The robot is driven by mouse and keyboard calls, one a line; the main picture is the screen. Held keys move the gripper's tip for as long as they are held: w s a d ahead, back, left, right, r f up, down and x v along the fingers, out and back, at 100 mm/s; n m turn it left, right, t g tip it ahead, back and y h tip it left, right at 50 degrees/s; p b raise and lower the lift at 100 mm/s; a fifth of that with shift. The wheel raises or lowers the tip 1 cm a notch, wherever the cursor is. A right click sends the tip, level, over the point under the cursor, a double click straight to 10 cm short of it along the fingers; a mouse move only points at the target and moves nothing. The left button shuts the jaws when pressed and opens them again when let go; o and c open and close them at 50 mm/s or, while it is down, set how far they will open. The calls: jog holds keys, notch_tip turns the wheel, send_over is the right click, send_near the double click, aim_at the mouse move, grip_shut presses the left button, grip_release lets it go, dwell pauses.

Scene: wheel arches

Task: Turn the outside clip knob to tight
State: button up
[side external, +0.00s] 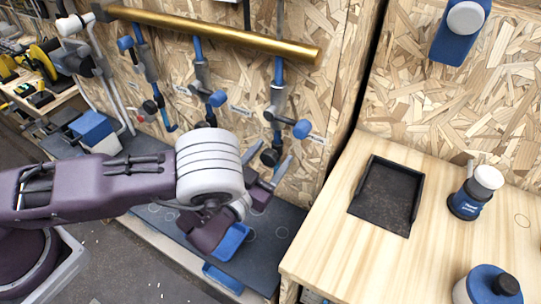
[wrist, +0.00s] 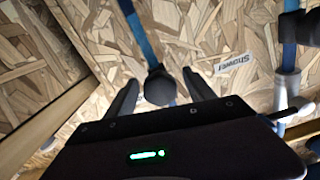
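Several blue pipes with clips and knobs run down the chipboard wall. My gripper (side external: 268,178) is at the lower end of the rightmost pipe (side external: 278,90), near its black knob (side external: 270,157). In the wrist view my gripper (wrist: 160,92) has its two fingers on either side of a dark round knob (wrist: 158,86), with gaps visible on both sides. A blue pipe (wrist: 135,25) leads to that knob. A label reading "Shower" (wrist: 234,63) shows upside down to its right. I cannot read an "outside" label or tell how tight the knob is.
A brass pipe (side external: 215,32) crosses above. Other blue knobs (side external: 218,98) stick out from the wall. A wooden bench (side external: 335,248) at right carries a black tray (side external: 387,196) and blue-and-white bottles (side external: 476,192). A blue tray (side external: 229,243) lies below my gripper.

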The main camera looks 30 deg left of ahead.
aim_at(267, 161)
jog(key=shift+s, duration=0.1)
jog(key=s, duration=0.7)
